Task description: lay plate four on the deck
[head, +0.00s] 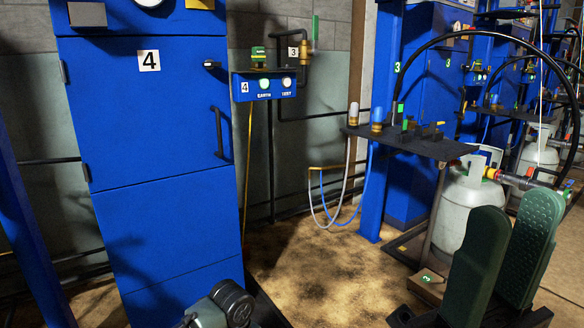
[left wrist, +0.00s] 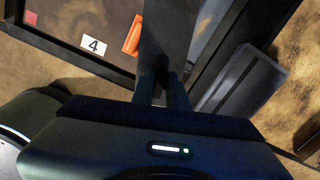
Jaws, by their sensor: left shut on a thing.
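In the left wrist view my left gripper (left wrist: 163,88) is shut on a flat dark grey piece (left wrist: 166,32), seemingly plate four. No number shows on it. It is held above a dark, framed surface, seemingly the deck (left wrist: 62,22), with a white "4" label (left wrist: 93,46) and an orange piece (left wrist: 133,36) beside the held piece. I cannot tell whether the held piece touches it. In the head view the held piece and the deck cannot be made out. My right gripper (head: 513,214) is at the lower right, its two green-padded fingers apart and empty.
A blue cabinet (head: 160,200) marked 4 stands at the left, beside a control box (head: 266,86). A dark shelf (head: 415,143) with fittings and a gas cylinder (head: 467,205) stand at the right. A grey-blue flat part (left wrist: 240,92) lies right of the held piece. Brown floor (head: 315,265) is clear between.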

